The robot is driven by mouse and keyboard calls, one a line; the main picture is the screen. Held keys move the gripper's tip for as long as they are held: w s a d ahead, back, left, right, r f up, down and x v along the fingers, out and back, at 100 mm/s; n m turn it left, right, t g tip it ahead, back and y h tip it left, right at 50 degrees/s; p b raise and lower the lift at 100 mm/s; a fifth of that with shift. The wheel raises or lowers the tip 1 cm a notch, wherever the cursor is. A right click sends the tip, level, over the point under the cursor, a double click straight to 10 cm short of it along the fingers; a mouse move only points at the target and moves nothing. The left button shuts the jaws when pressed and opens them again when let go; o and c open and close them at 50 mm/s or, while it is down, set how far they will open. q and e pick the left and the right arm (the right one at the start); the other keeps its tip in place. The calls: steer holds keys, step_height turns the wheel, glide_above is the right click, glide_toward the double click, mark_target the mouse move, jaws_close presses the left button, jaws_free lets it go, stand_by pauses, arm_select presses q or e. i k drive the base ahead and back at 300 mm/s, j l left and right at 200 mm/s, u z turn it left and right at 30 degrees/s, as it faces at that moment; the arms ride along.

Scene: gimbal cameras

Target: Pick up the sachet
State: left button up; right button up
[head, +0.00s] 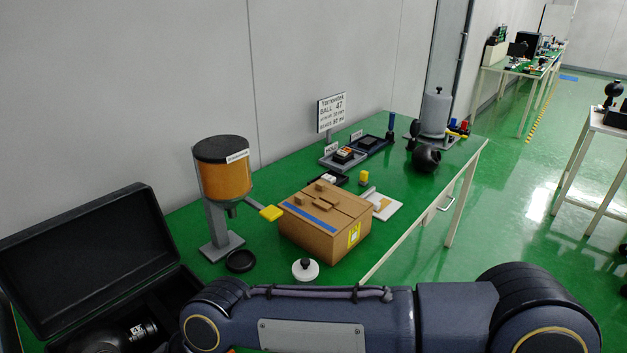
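I cannot make out a sachet for certain. A flat white piece with a tan patch (385,204) lies on the green table (278,180), just right of the cardboard box, which partly hides it. It is too small to tell what it is. One of my arms crosses the bottom of the head view and hides the near edge of the table. Neither of my grippers is in view.
A closed cardboard box (322,222) sits mid-table. Left of it are an orange dispenser (224,182) on a grey stand, a black ring (241,261) and an open black case (88,262). A white round knob (305,269) is in front. A dark rounded device (427,158) stands farther back.

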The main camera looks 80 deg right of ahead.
mark_target(327, 178)
steer(key=k+z, duration=0.3)
steer(key=z, duration=0.2)
steer(key=k+l+z, duration=0.15)
steer(key=z, duration=0.35)
steer(key=i+l+z, duration=0.1)
steer(key=z, duration=0.4)
steer(key=i+l+z, duration=0.2)
steer(key=z, duration=0.3)
steer(key=i+l+z, duration=0.15)
steer(key=z, duration=0.3)
steer(key=l+u, duration=0.1)
steer(key=u, duration=0.35)
steer(key=i+l+u, duration=0.1)
steer(key=u, duration=0.3)
steer(key=l+u, duration=0.25)
steer(key=u, duration=0.2)
steer(key=l+u, duration=0.15)
steer(key=u, duration=0.25)
